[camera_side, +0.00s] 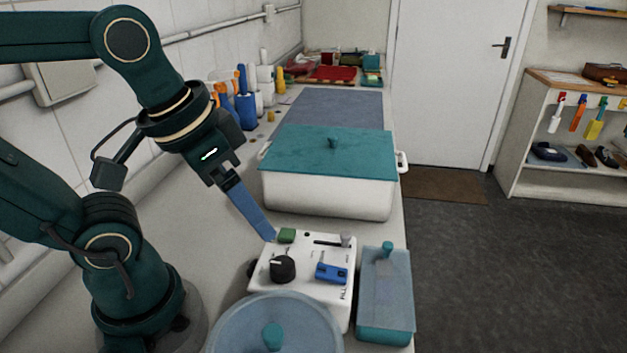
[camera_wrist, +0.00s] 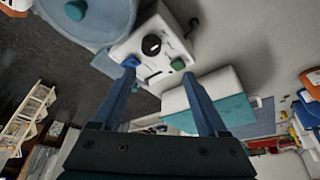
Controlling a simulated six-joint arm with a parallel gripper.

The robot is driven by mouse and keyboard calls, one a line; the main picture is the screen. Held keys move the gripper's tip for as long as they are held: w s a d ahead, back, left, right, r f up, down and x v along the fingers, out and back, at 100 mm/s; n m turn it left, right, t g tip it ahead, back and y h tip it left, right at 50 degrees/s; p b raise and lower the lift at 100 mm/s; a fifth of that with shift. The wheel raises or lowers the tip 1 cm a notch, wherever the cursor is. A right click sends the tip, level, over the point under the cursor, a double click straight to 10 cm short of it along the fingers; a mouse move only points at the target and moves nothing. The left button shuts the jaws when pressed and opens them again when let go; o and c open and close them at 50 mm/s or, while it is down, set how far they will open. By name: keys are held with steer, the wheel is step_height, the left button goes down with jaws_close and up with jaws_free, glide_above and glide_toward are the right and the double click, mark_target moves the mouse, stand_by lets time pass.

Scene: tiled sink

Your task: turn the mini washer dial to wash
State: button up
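The mini washer is a white box panel (camera_side: 308,261) on the counter. Its round black dial (camera_side: 282,268) has a light pointer mark and also shows in the wrist view (camera_wrist: 151,45). A green button (camera_side: 287,236), a blue switch (camera_side: 331,272) and a grey slider knob (camera_side: 346,240) are on the same panel. My gripper (camera_side: 268,236) has long blue fingers pointing down at the panel's back-left edge, near the green button. In the wrist view the fingers (camera_wrist: 158,74) are spread apart with nothing between them, and the dial lies beyond their tips. The dial's lettering is unreadable.
A white tub with a teal lid (camera_side: 330,150) stands behind the panel. A round translucent lidded container (camera_side: 240,325) is close in front, and a clear teal box (camera_side: 386,300) is at its right. Bottles and brushes (camera_side: 240,95) line the wall.

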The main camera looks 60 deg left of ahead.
steer(key=g, duration=0.8)
glide_toward(283, 263)
steer(key=shift+x, duration=1.05)
steer(key=shift+w+f+g, duration=0.1)
steer(key=shift+f+g, duration=0.2)
steer(key=shift+f, duration=0.1)
steer(key=shift+s+f, duration=0.2)
steer(key=shift+f, duration=0.3)
steer(key=shift+x, duration=2.35)
jaws_close()
